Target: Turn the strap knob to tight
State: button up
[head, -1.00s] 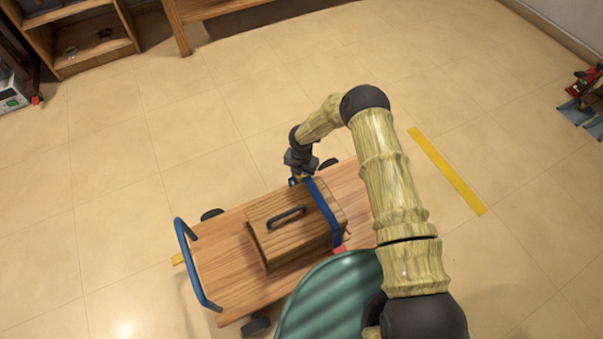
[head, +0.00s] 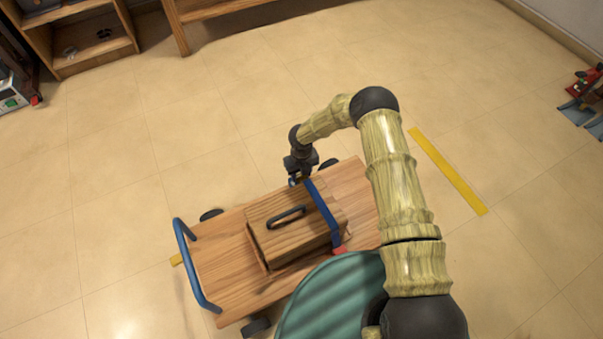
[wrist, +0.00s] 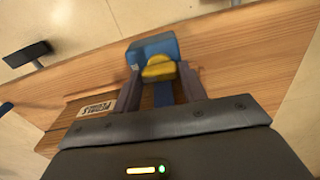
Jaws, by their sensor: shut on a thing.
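The strap knob (wrist: 159,69) is yellow and sits on a blue housing (wrist: 152,46) in the wrist view. My gripper (wrist: 159,78) is shut on the knob, with one finger on each side of it. In the head view my gripper (head: 298,173) is at the far end of the blue strap (head: 325,210), which runs over a wooden box (head: 268,236). The knob itself is hidden there by my gripper. No marking for tight is readable in either view.
The box has a dark handle (head: 286,216) and rests on a wooden cart (head: 222,275) with a blue push bar (head: 190,265). A red piece (head: 340,250) is at the strap's near end. Shelves (head: 95,45) stand far left. The floor beyond the cart is clear.

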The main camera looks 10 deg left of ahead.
jog(key=shift+n, duration=0.4)
jog(key=o, duration=1)
notch_tip(320, 180, up, 17)
jog(key=p, duration=0.6)
jog(key=shift+r, duration=0.2)
jog(key=shift+p, duration=0.3)
